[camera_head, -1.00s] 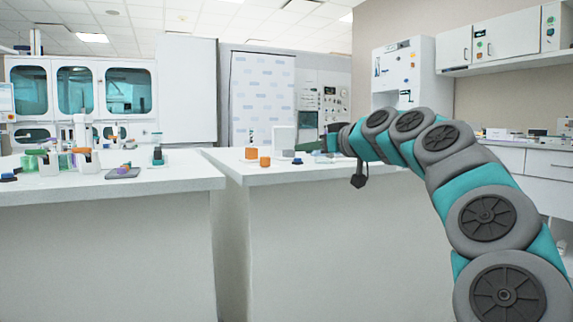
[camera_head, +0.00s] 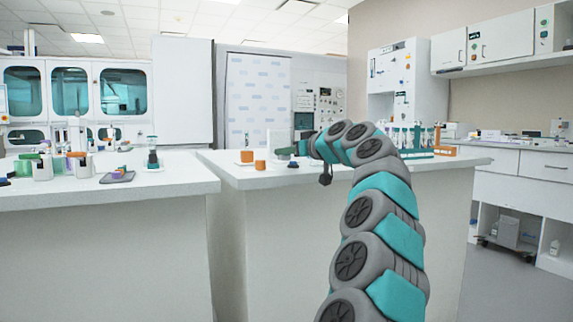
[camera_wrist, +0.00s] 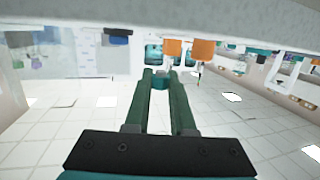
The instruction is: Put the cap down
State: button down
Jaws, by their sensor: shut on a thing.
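My gripper (camera_head: 290,151) reaches left over the right-hand white table in the head view, at the end of my stretched arm. In the wrist view, which looks upside down, its two long green fingers (camera_wrist: 160,75) are shut on a small teal-dark piece, seemingly the cap (camera_wrist: 160,83). The fingers cover part of it. It appears held above the tabletop, with no clear contact. The cap is too small to make out in the head view.
Two orange containers (camera_head: 247,156) stand on the right table (camera_head: 235,178), left of my gripper. A small blue thing (camera_head: 292,164) lies near the gripper. A rack of tubes (camera_head: 418,138) stands behind my arm. The left table (camera_head: 60,200) holds several lab items.

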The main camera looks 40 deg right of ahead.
aim_at(287, 171)
jog(key=shift+f+b, duration=0.35)
jog(key=shift+f, duration=1.4)
jog(key=shift+f+b, duration=0.25)
jog(key=shift+b, duration=0.05)
jog(key=c, duration=0.8)
grip_release()
jog(key=shift+o, duration=0.2)
jog(key=shift+r, duration=0.2)
jog(key=shift+r+p, duration=0.15)
jog(key=shift+p, duration=0.25)
jog(key=s+r, duration=0.1)
jog(key=s, duration=1.1)
jog(key=shift+r, duration=0.3)
